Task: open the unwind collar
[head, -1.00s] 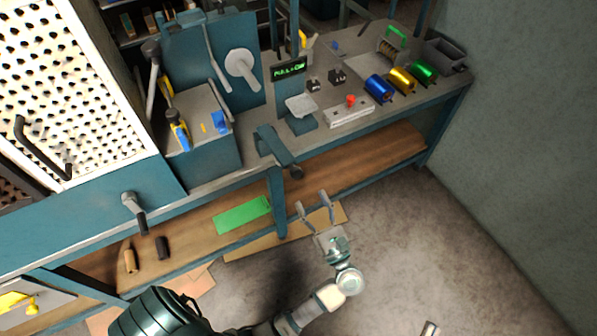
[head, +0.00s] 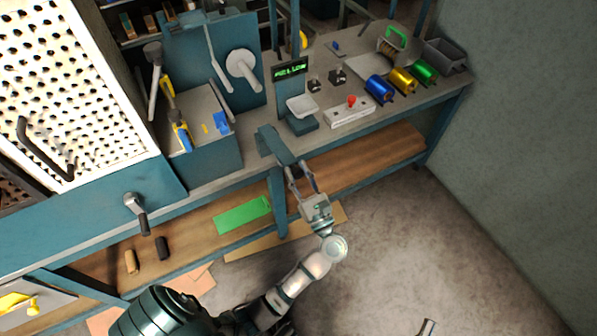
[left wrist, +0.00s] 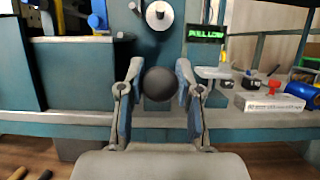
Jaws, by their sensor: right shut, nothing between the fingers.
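A grey disc with a pale hub (head: 242,66) is mounted on the teal panel behind the bench; I cannot tell for sure whether it is the unwind collar. A teal lever arm (head: 272,143) juts out from the bench front. My left gripper (head: 298,168) is at its lower end. In the left wrist view a dark round knob (left wrist: 159,84) sits between the two fingers of my left gripper (left wrist: 159,68), which stand apart on either side of it. The grip on it looks open. The tip of my right gripper (head: 428,328) shows at the bottom edge, mostly cut off.
A lit green display (head: 292,68) stands above a small scale pan (head: 301,104). A white box with a red button (head: 350,110) and blue (head: 379,88), gold (head: 403,80) and green (head: 425,71) rolls are to the right. The floor in front is clear.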

